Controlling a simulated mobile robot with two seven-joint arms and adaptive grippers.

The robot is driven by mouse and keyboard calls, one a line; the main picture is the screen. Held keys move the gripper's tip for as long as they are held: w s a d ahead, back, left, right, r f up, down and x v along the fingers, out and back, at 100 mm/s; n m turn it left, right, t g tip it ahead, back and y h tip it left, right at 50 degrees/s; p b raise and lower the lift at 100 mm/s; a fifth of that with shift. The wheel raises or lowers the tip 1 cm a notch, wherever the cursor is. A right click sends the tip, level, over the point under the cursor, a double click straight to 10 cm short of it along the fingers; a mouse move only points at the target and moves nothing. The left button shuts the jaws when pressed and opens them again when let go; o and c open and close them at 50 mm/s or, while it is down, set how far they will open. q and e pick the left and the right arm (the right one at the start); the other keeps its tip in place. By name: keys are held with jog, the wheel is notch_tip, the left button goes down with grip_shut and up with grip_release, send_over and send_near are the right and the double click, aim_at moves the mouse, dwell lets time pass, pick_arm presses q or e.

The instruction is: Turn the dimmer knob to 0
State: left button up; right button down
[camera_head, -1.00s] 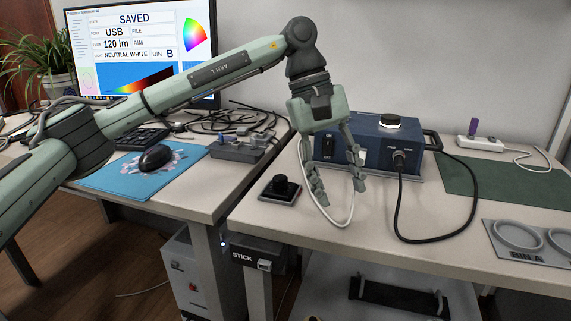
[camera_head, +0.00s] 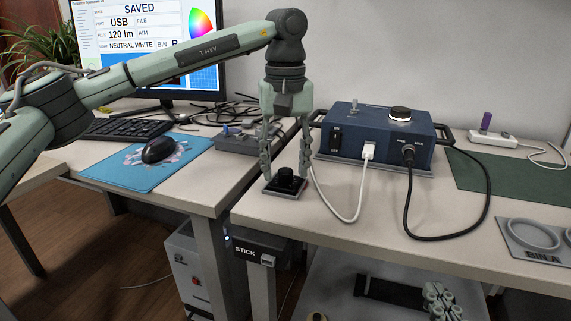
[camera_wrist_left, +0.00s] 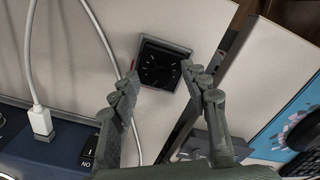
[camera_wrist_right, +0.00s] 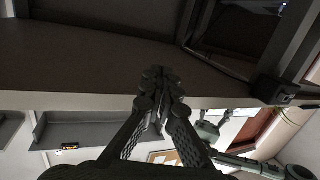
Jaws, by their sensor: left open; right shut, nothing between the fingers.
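The black dimmer knob (camera_head: 286,176) sits on a small square base near the left edge of the right-hand table. In the left wrist view the knob (camera_wrist_left: 158,66) has light marks around it. My left gripper (camera_head: 284,170) is open and points down, its fingers on either side of the knob in the head view. In the left wrist view the left gripper (camera_wrist_left: 158,82) straddles the near side of the knob, apart from it. My right gripper (camera_head: 436,296) is low at the table's front, below the top; in its own wrist view (camera_wrist_right: 160,78) it is shut and empty.
A blue box (camera_head: 375,135) with a dial, white plug and black cable stands behind the knob. A grey control box (camera_head: 248,140), blue mat (camera_head: 125,178) and mouse (camera_head: 158,149) lie left. A green mat (camera_head: 500,175) and grey bin holder (camera_head: 515,240) lie right.

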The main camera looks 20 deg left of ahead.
pick_arm(q)
grip_shut()
dwell(0.3)
